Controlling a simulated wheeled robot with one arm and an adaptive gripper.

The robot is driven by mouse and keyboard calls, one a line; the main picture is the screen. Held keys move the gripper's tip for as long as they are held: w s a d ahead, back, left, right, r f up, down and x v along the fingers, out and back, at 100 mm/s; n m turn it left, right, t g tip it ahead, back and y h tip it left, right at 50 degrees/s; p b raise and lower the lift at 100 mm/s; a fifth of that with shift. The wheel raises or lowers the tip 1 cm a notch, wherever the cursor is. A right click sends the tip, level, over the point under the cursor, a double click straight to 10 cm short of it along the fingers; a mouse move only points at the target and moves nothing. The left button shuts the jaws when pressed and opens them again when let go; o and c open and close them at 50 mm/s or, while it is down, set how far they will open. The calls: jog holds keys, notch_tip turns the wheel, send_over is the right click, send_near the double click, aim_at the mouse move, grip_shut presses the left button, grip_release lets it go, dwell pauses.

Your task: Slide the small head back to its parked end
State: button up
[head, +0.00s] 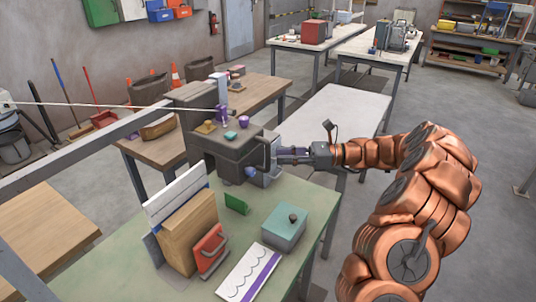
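The bagger, a dark grey boxy machine (225,150), stands at the far end of the green table. A purple upright part (222,114) and a purple round knob (244,121) are on its top, with a teal piece (230,135) and a tan piece (205,127) near them. I cannot tell for sure which part is the small head. My gripper (282,156) reaches in from the right to the machine's right side, by a light handle-like bar (267,152). Its fingertips are small here; whether they touch or hold anything is unclear.
On the green table (115,262) are a wooden block with white boards (190,230), a red clamp-like item (210,250), a teal box (283,228), a green piece (236,203) and a striped sheet (250,272). A wooden table (262,92) and a white table (335,110) stand behind.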

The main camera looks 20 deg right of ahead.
aim_at(268, 167)
jog(key=shift+p+x, duration=0.6)
jog(key=shift+x, duration=1.9)
jog(key=shift+c, duration=0.3)
grip_shut()
